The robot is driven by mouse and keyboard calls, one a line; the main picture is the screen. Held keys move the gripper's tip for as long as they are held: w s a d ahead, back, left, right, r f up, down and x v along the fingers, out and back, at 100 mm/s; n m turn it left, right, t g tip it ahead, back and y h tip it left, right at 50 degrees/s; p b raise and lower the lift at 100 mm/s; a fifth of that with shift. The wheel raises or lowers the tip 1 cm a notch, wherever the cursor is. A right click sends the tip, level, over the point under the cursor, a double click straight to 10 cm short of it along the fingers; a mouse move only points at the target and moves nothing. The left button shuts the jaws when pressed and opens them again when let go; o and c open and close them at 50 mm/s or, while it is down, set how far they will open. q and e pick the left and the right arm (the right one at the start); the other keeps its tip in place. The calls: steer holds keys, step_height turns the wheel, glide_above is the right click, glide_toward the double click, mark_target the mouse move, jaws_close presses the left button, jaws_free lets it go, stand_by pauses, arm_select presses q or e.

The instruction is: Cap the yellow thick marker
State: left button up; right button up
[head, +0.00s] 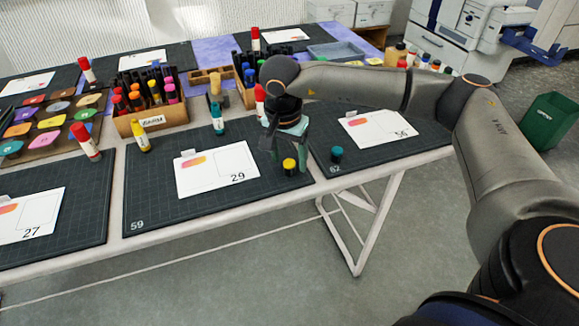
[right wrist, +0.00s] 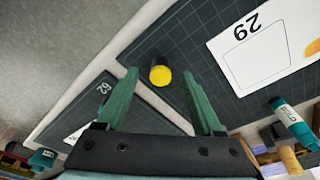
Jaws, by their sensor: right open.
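The yellow thick marker (head: 141,137) stands on the table at the left back edge of the mat numbered 59, with a white label band. A small round yellow cap (head: 290,165) stands on the right part of that mat; it also shows in the right wrist view (right wrist: 160,76). My right gripper (head: 286,152) points down just above and behind the yellow cap. In the right wrist view its green fingers (right wrist: 161,73) are apart, with the cap seen between their tips and nothing held. My left gripper is not in view.
A white card numbered 29 (head: 218,169) lies left of the cap. A teal cap (head: 336,155) stands on the right mat. A teal marker (head: 217,118) and a red marker (head: 85,142) stand nearby. A marker box (head: 152,121) is at the back. The front of the mat is clear.

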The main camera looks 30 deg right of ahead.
steer(key=shift+w+d+f, duration=0.1)
steer(key=shift+d+f, duration=0.05)
steer(key=shift+f, duration=0.8)
jaws_close()
